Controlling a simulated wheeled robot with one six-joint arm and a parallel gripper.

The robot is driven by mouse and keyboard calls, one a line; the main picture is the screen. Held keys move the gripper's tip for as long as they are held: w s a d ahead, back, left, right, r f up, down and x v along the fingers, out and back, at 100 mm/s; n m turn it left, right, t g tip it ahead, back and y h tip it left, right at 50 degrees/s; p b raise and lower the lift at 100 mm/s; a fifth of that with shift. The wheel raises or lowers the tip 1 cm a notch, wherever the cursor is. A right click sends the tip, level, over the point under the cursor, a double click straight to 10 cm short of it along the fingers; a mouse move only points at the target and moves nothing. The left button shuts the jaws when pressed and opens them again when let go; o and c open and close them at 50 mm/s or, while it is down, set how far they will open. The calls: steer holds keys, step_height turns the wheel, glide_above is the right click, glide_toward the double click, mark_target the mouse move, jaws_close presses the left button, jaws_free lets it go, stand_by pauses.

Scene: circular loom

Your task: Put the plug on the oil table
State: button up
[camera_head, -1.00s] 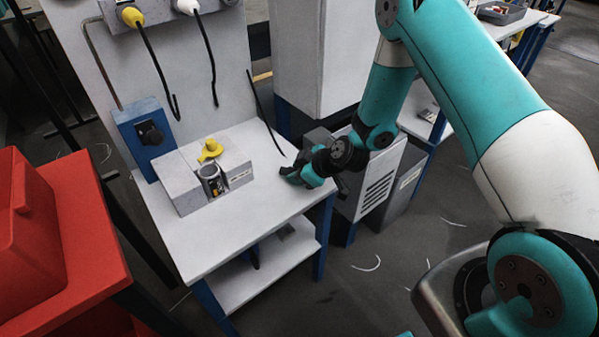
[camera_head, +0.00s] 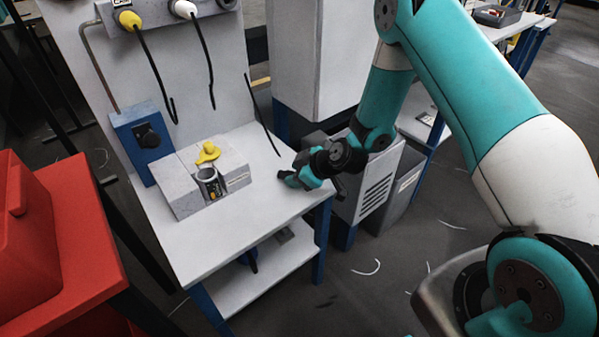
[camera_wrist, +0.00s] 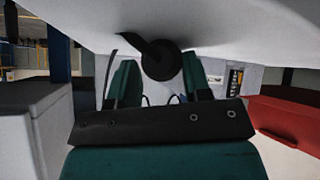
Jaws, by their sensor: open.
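My gripper (camera_head: 290,178) is low over the right edge of the small white table (camera_head: 235,225). Its two teal fingers are apart in the wrist view (camera_wrist: 157,85). A dark round piece with a short stem (camera_wrist: 158,62) shows between and beyond the fingers, against the pale surface. It may be the plug, but I cannot tell for sure, nor whether the fingers touch it. A yellow-capped piece (camera_head: 208,152) and a dark can (camera_head: 210,183) sit at the grey block on this table.
A yellow connector (camera_head: 130,20) and a white connector (camera_head: 184,9) with black cables hang on the back panel. A blue box (camera_head: 140,138) stands at the table's back left. A red cabinet (camera_head: 60,245) is at left. The table's front is clear.

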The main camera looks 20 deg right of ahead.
steer(key=shift+s+a+f, duration=0.1)
steer(key=shift+s+f, duration=0.2)
steer(key=shift+f, duration=0.2)
steer(key=shift+s+f, duration=0.25)
steer(key=shift+f, duration=0.2)
steer(key=w+r+v, duration=0.1)
steer(key=v, duration=1.7)
steer(key=shift+w+r+p, duration=0.2)
steer(key=shift+r+p, duration=0.05)
steer(key=shift+p, duration=0.1)
